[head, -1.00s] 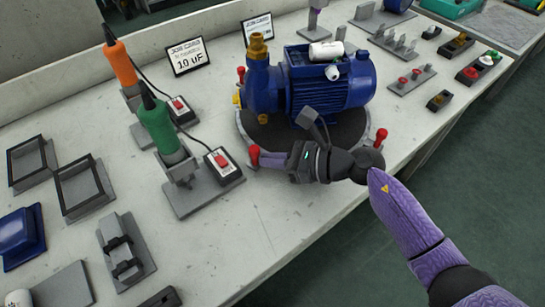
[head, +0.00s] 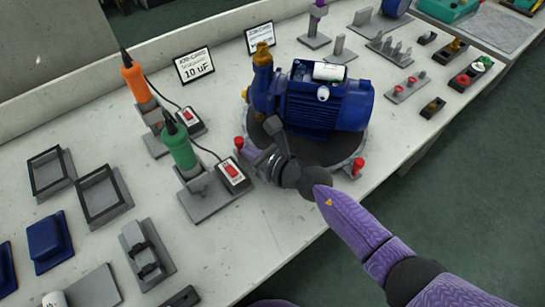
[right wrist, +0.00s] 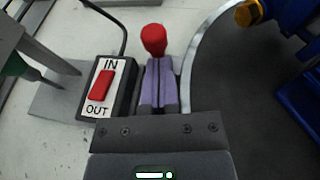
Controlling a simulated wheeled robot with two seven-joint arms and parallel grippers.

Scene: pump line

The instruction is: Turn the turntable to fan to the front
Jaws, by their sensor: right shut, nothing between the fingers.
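The turntable (head: 346,151) is a dark disc with a light metal rim and red-knobbed posts at its edge. On it stands a blue motor pump (head: 330,108), its brass fitting (head: 262,56) at the left and its motor end pointing right and slightly toward me. I cannot make out the fan itself. My right gripper (head: 251,157) is shut and empty at the turntable's left front edge, beside a red knob (head: 238,142). In the right wrist view that knob (right wrist: 153,40) stands just beyond the shut fingertips (right wrist: 157,66); contact is unclear. My left gripper is out of view.
A switch box (head: 232,173) and green screwdriver (head: 180,148) stand close left of my right gripper. An orange screwdriver (head: 135,80) is behind them. Another red knob (head: 357,164) stands at the turntable's front right. Bench front right of centre is clear.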

